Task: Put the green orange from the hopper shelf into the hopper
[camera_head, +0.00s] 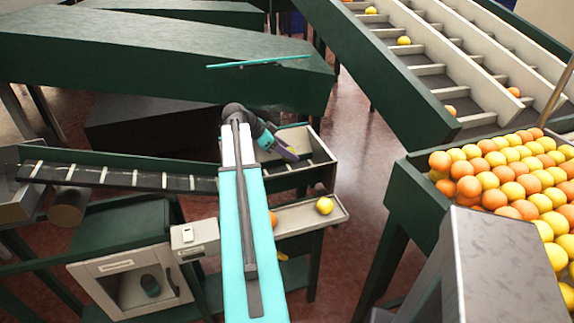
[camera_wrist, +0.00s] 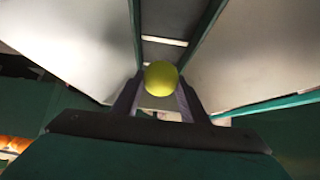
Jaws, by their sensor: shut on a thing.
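My gripper (camera_head: 288,153) reaches down over the hopper (camera_head: 319,142), a pale-walled, green-sided box at the right end of the dark belt. In the wrist view my gripper (camera_wrist: 160,92) is shut on a yellow-green orange (camera_wrist: 161,82), held between the fingertips. In that view the orange is in front of the hopper's pale sloping walls and dark floor; whether it touches the floor I cannot tell. In the head view the held orange is hidden. On the hopper shelf (camera_head: 300,219) below, a yellow orange (camera_head: 324,205) and a partly hidden orange-coloured one (camera_head: 272,219) lie.
The slatted belt (camera_head: 120,177) runs left from the hopper. A large bin (camera_head: 405,205) heaped with oranges stands at the right. Stepped conveyors (camera_head: 430,70) rise at the back right. Bare red floor shows between the hopper and the bin.

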